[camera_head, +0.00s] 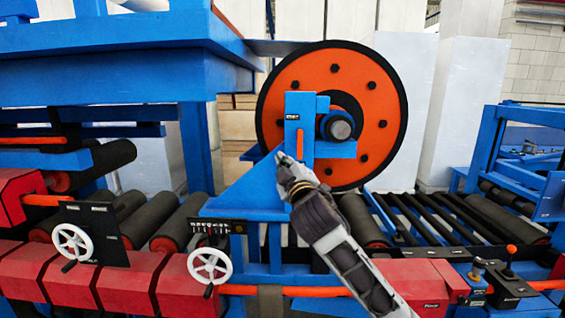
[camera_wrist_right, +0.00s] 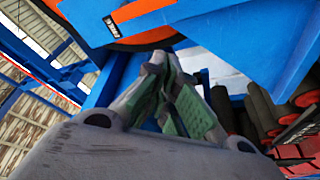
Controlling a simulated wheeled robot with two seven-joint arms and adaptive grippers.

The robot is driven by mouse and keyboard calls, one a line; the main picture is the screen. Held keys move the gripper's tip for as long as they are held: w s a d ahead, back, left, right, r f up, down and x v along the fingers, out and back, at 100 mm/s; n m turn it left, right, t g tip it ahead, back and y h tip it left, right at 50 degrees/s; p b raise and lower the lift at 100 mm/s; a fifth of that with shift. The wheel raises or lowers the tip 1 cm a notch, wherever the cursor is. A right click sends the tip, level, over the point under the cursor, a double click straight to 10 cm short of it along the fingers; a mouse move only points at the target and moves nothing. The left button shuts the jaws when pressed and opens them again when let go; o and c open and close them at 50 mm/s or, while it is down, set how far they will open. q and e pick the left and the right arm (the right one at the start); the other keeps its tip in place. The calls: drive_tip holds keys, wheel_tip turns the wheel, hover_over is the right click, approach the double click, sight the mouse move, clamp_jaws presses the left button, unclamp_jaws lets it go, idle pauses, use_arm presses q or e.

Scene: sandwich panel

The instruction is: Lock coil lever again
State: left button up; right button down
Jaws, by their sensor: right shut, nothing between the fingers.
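The coil lever (camera_head: 300,144) looks like a short orange bar, upright against the face of the blue post (camera_head: 292,104) in front of the big orange coil disc (camera_head: 290,78). My right gripper (camera_head: 281,158) is shut and empty. Its tips are just left of and below the lever in the head view; I cannot tell if they touch the blue bracket. In the right wrist view the closed fingers (camera_wrist_right: 166,66) point up towards blue panels and an orange strip, which I cannot surely name as the lever. My left gripper is out of view.
Two white handwheels (camera_head: 72,242) (camera_head: 210,265) stand at the lower left. Black rollers (camera_head: 180,220) run along the line on both sides of the blue bracket (camera_head: 240,190). An orange-knobbed lever (camera_head: 511,250) is at the lower right. A large blue frame (camera_head: 120,60) overhangs the upper left.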

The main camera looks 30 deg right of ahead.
drive_tip(key=shift+v, duration=0.8)
